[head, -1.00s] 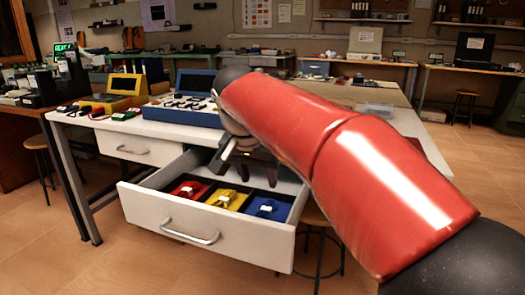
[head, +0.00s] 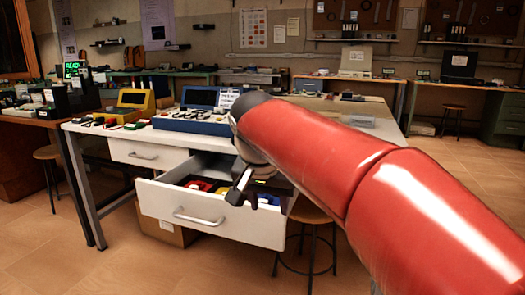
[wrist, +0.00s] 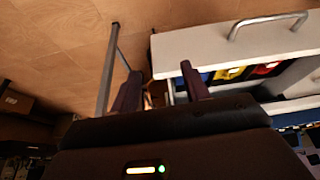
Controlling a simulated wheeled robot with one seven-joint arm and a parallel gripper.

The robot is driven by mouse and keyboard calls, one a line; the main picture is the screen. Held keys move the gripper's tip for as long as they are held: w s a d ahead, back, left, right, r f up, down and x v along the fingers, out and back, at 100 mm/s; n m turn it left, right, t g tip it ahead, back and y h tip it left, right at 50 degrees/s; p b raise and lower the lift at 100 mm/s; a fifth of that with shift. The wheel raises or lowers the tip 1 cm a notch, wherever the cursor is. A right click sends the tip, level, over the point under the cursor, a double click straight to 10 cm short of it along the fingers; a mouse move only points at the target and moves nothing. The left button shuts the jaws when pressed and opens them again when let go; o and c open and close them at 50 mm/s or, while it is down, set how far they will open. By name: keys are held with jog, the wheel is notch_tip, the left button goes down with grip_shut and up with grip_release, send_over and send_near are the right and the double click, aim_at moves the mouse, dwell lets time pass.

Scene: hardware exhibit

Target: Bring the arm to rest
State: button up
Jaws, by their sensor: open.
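My arm, in red casing, reaches from the lower right of the head view toward a white desk. My gripper (head: 246,190) is at the front right part of the open drawer (head: 208,217), in front of its contents as seen from the head. In the wrist view its two dark fingers (wrist: 160,88) stand apart with nothing between them. The drawer's white front and handle show beyond and to the right of the fingers there. I cannot tell whether any part of the gripper touches the drawer.
The drawer holds red, yellow and blue compartments (wrist: 230,73) with small items. The white desk (head: 105,128) carries a blue case (head: 190,122) and a yellow case (head: 137,103). Floor at the front left is clear.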

jog(key=s+d+f+n, duration=0.1)
jog(key=s+d+f, duration=0.6)
jog(key=s, duration=0.3)
jog(key=s+d+f+n+t+y, duration=0.1)
jog(key=s+d+f+n, duration=0.1)
jog(key=s+d+f, duration=0.5)
jog(key=s, duration=0.3)
jog(key=shift+s+f, duration=0.15)
jog(key=shift+d, duration=0.1)
jog(key=shift+c, duration=0.3)
